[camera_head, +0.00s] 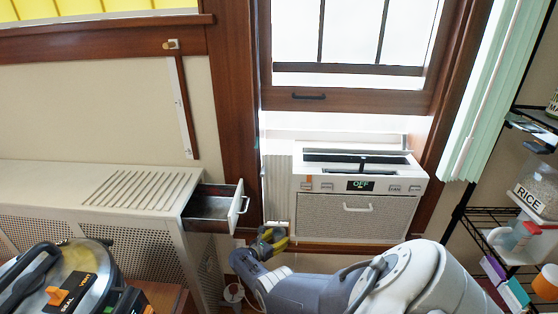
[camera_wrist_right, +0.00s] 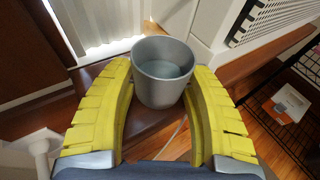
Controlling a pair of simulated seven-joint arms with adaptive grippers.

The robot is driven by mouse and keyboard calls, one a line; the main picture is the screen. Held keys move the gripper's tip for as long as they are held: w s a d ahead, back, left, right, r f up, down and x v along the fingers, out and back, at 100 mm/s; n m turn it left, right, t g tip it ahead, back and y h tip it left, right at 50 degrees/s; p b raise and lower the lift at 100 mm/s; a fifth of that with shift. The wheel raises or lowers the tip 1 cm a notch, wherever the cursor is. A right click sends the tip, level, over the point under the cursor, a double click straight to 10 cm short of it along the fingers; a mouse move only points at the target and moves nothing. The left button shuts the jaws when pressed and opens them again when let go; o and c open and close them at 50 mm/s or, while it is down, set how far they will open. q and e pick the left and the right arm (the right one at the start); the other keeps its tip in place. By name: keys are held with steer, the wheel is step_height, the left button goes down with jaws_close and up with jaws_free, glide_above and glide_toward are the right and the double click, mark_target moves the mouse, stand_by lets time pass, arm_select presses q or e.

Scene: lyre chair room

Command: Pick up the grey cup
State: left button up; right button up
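The grey cup (camera_wrist_right: 163,72) is upright and open-topped in the right wrist view, and its inside looks empty. The two yellow fingers of my right gripper (camera_wrist_right: 162,88) stand on either side of it, close against its walls. Whether they press on the cup or only surround it I cannot tell. The cup appears to be over a dark brown wooden surface (camera_wrist_right: 150,135); its base is partly hidden. In the head view my right gripper (camera_head: 270,242) is small, below the window beside the air conditioner. My left gripper is not in view.
The air conditioner (camera_head: 350,215) stands just right of my right gripper. An open drawer (camera_head: 213,206) juts from the white cabinet (camera_head: 95,195) to its left. A pressure cooker (camera_head: 75,275) is at lower left. A wire shelf (camera_head: 490,215) with jars is at right.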

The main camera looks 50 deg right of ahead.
steer(key=c, duration=0.8)
steer(key=shift+r, duration=0.2)
